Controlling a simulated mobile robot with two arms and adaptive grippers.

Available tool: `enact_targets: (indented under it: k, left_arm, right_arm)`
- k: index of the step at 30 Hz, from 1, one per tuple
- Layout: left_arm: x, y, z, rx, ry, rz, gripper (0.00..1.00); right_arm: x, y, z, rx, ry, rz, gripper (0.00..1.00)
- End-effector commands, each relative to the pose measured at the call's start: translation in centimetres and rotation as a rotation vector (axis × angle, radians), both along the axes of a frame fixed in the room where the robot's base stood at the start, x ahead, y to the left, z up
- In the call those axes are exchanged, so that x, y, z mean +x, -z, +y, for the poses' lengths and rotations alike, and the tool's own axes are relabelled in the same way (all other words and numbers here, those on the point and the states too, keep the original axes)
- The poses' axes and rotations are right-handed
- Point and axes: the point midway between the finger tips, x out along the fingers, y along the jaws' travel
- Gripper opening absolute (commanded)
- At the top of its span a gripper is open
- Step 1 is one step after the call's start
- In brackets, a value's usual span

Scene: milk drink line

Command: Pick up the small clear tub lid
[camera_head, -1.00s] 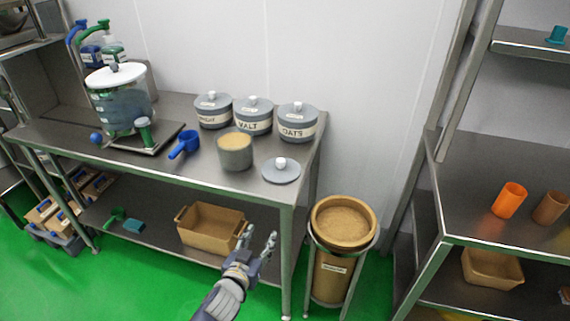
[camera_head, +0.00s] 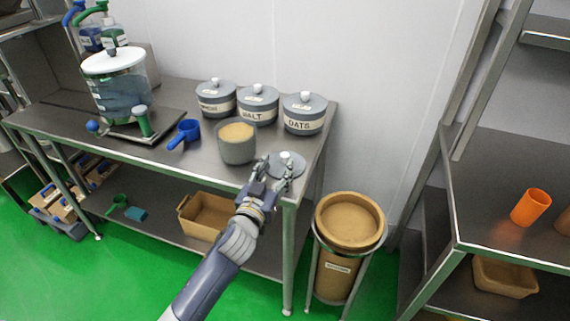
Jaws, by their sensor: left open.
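A round grey lid with a pale knob (camera_head: 287,161) lies flat near the right front corner of the steel table (camera_head: 180,158). It is the only loose lid on the table; it looks grey rather than clear. My left gripper (camera_head: 275,169) is open and empty at the table's front edge, its fingers over the near side of the lid. The fingers hide part of the lid, and I cannot tell whether they touch it. My right gripper is out of view.
An open grey tub (camera_head: 237,150) of pale powder stands just left of the lid. Behind are lidded tubs, one marked oats (camera_head: 304,124). A blue scoop (camera_head: 186,133) lies further left. A brown bin (camera_head: 349,220) stands right of the table.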

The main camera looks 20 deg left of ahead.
Motion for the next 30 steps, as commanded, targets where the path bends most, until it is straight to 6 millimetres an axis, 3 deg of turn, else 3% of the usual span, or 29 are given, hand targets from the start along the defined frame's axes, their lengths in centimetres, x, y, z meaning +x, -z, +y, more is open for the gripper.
enact_targets:
  k: [3, 6, 19, 29, 30]
  left_arm:
    - [1.0, 0.0, 0.0, 0.001, 0.0, 0.0, 0.46]
    - [1.4, 0.0, 0.0, 0.001, 0.0, -0.001, 0.46]
    - [6.0, 0.0, -0.3, 0.002, 0.0, -0.001, 0.46]
    - [6.5, 0.0, -0.3, 0.001, -0.001, 0.001, 0.46]
    - [6.5, 0.0, -0.3, 0.001, -0.001, 0.001, 0.41]
  right_arm:
    - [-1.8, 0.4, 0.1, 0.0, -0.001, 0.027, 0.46]
    - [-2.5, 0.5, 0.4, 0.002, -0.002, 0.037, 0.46]
    - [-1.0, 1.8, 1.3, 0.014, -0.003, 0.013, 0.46]
    - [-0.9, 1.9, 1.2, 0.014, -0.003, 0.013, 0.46]
    - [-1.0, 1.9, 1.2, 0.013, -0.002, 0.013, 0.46]
